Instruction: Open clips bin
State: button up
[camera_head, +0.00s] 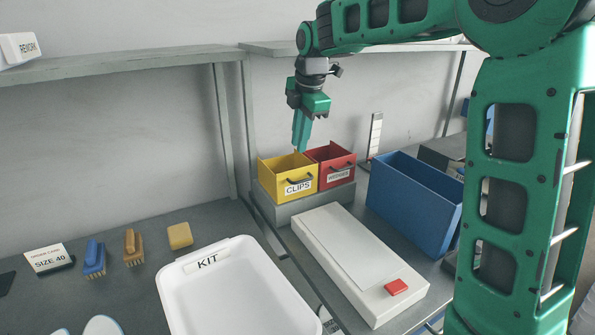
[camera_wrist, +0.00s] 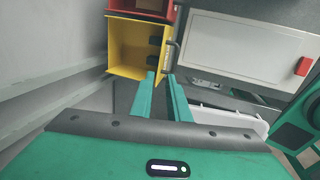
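The yellow clips bin (camera_head: 274,176) sits on a grey base, labelled CLIPS, with a dark handle (camera_head: 298,181) on its front. Its top is uncovered. In the wrist view the yellow bin (camera_wrist: 118,62) lies just beyond my fingertips, with dark pieces inside and the handle (camera_wrist: 174,54) at its right side. My gripper (camera_head: 299,148) points down close to the bin's upper edge in the head view. I cannot tell whether a fingertip touches the bin.
A red wedges bin (camera_head: 322,154) stands right beside the yellow one. A white box (camera_head: 340,250) with a red block (camera_head: 396,286) lies in front of the bins. A blue bin (camera_head: 410,205) stands to the right. A white KIT tray (camera_head: 183,304) lies front left.

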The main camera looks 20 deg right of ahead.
aim_at(289, 175)
notch_tip(289, 175, down, 10)
jog(key=g, duration=0.1)
jog(key=shift+s+d+f, duration=0.15)
jog(key=shift+s+d, duration=0.1)
dwell(0.4)
grip_shut()
dwell(1.3)
